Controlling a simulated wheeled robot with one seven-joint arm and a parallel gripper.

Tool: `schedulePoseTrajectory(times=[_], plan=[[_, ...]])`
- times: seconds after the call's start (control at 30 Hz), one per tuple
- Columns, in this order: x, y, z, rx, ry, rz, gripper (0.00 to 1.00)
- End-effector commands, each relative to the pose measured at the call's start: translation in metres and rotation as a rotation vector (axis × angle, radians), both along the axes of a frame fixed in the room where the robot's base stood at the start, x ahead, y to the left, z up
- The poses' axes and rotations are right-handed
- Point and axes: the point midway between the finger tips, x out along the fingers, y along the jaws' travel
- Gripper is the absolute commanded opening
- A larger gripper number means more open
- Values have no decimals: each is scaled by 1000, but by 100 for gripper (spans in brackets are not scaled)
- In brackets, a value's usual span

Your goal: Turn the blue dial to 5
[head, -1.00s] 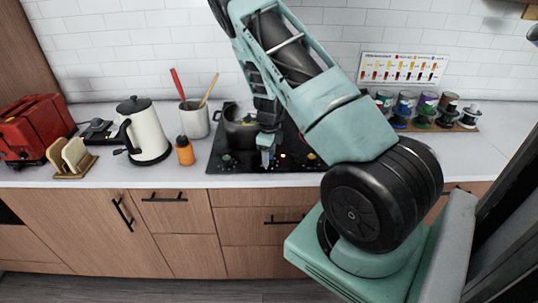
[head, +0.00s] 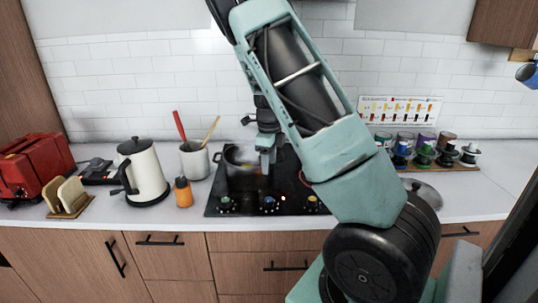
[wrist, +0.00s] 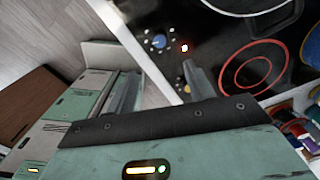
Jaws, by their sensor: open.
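The blue dial (head: 268,202) is the middle knob along the front edge of the black hob (head: 245,187). In the wrist view the blue dial (wrist: 158,41) has white marks around it; I cannot read its setting. A small red light glows beside it. My gripper (head: 267,163) is above and behind the dial in the head view, apart from it. In the wrist view my gripper (wrist: 161,88) is open and empty, and the blue dial lies beyond its fingertips. A yellow dial (head: 312,203) is to the right and a green dial (head: 225,203) to the left.
A dark pot (head: 238,158) stands on the hob's back left. A red burner ring (wrist: 255,67) shows in the wrist view. An orange bottle (head: 182,192), utensil crock (head: 194,160) and kettle (head: 146,175) stand left of the hob. A spice rack (head: 425,158) is at right.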

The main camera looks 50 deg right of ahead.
Motion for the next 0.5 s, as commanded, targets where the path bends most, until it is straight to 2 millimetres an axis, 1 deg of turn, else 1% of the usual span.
schedulePoseTrajectory(times=[0.03,0.1,0.2,0.33,0.5], plan=[[1,0,8,0,-4,2,53],[1,0,18,-1,-3,2,53],[1,0,27,0,-2,2,53],[0,0,32,0,0,0,53],[0,0,32,0,0,0,53]])
